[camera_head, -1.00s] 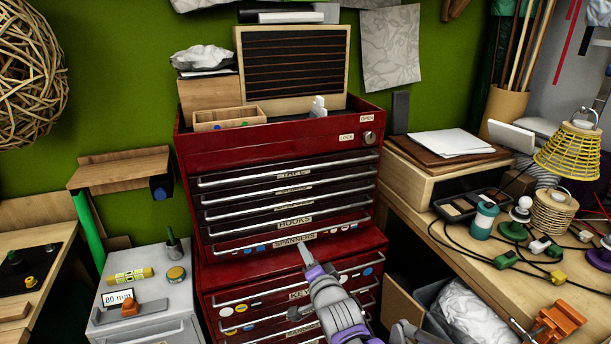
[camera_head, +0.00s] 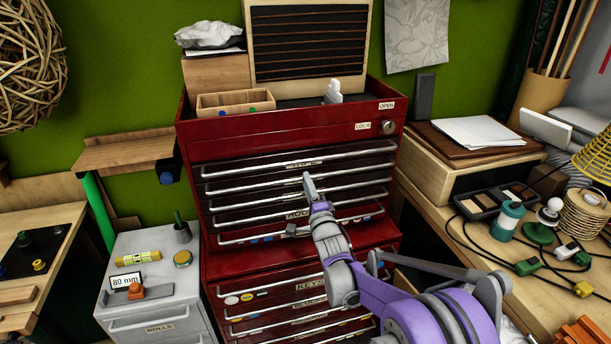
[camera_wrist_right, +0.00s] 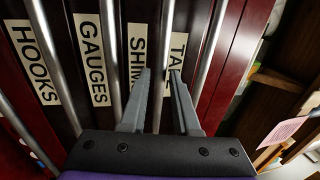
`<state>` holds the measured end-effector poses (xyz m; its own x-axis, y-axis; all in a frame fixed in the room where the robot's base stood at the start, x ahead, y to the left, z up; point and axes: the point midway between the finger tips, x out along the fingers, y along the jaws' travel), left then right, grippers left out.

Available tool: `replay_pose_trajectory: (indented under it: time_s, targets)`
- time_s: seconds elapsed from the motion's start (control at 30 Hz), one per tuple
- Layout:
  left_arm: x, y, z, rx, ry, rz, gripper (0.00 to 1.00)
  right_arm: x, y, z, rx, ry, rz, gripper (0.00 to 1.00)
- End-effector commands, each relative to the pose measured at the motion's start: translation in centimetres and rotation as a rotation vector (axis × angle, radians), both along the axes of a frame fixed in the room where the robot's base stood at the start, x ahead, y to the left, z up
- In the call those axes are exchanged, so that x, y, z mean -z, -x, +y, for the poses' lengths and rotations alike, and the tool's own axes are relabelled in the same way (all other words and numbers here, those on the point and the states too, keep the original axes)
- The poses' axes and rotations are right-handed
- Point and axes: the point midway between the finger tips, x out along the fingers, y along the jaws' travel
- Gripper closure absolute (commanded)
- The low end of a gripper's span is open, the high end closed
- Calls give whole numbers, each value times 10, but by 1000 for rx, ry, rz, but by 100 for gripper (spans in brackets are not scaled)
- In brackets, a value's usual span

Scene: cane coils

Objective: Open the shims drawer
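The shims drawer has a black front and a white SHIMS label (camera_wrist_right: 137,55) in the right wrist view. It is in the upper part of the red tool chest (camera_head: 245,262) and looks closed, flush with its neighbours. A long metal handle bar (camera_wrist_right: 166,50) runs between the SHIMS and TAPE labels. My right gripper (camera_head: 302,208) is in front of the chest's drawers in the head view. In the wrist view its two grey fingers (camera_wrist_right: 160,103) are apart, with this bar in line between them; I cannot tell whether they touch it. My left gripper is not in view.
Drawers labelled TAPE (camera_wrist_right: 177,55), GAUGES (camera_wrist_right: 91,60) and HOOKS (camera_wrist_right: 33,62) have close parallel handles. A grey cabinet (camera_head: 150,245) stands left of the chest. A cluttered wooden bench (camera_head: 470,235) stands on the right.

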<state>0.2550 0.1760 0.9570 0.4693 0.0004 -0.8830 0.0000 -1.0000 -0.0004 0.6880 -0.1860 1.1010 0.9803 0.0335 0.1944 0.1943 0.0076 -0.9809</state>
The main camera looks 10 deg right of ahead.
Motion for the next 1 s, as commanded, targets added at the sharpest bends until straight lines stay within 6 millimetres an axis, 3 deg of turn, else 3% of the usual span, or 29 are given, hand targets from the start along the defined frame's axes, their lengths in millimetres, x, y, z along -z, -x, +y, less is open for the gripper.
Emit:
replay_pose_trajectory:
  time_s: [0.2,0.53,0.7,1.0]
  targets:
    - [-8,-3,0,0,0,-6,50,-5,-22,1,0,0,-1,70]
    - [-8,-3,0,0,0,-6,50,-4,-25,1,0,0,1,70]
    - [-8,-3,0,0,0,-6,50,-4,-24,1,0,0,1,100]
    - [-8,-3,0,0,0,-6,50,-5,-24,1,0,0,0,100]
